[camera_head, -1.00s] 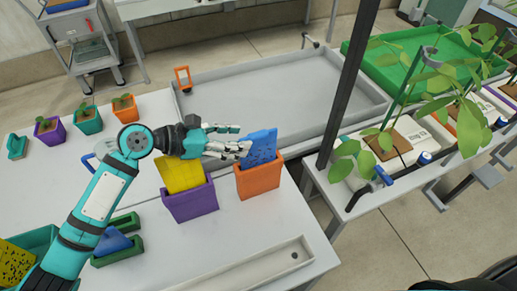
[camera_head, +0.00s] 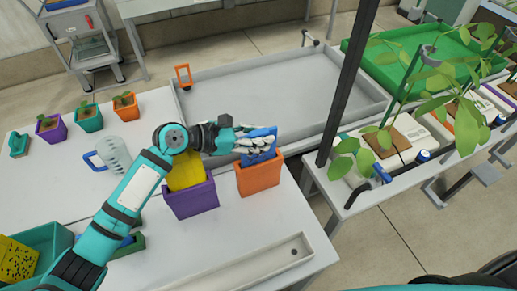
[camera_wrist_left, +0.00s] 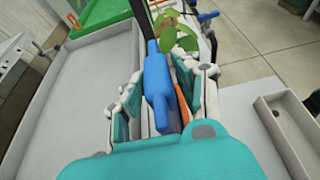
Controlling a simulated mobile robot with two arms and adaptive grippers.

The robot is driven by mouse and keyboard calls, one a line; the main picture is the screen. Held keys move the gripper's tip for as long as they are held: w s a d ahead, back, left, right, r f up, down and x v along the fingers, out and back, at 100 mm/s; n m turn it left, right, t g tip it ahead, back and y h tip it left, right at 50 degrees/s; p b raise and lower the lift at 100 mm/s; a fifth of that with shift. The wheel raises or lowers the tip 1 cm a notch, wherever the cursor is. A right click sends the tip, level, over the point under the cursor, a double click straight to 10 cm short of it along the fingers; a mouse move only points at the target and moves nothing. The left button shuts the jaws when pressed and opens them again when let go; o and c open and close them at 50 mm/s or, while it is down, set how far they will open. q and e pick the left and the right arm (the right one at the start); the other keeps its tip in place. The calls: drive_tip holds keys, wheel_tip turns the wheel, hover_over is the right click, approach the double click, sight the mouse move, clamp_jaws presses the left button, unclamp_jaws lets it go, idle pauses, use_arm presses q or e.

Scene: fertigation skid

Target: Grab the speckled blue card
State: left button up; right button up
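The blue card (camera_head: 262,134) stands in the orange container (camera_head: 260,178) on the white table, its top sticking out above the rim. Any speckles on it are too small to make out now. My left gripper (camera_head: 256,143) is at the card's upper part, its fingers hiding much of it. In the left wrist view, the blue card (camera_wrist_left: 160,88) stands between the spread fingers of my left gripper (camera_wrist_left: 163,95), with a small gap visible on the left side. The lower part of the card is hidden inside the container. My right gripper is out of view.
A purple container (camera_head: 190,196) with a yellow card (camera_head: 184,175) stands just left of the orange one. A clear jug (camera_head: 113,155) and small potted plants (camera_head: 88,117) are farther left. A dark post (camera_head: 347,85) rises to the right. A grey trough (camera_head: 240,270) lies in front.

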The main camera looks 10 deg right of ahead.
use_arm(q)
clamp_jaws()
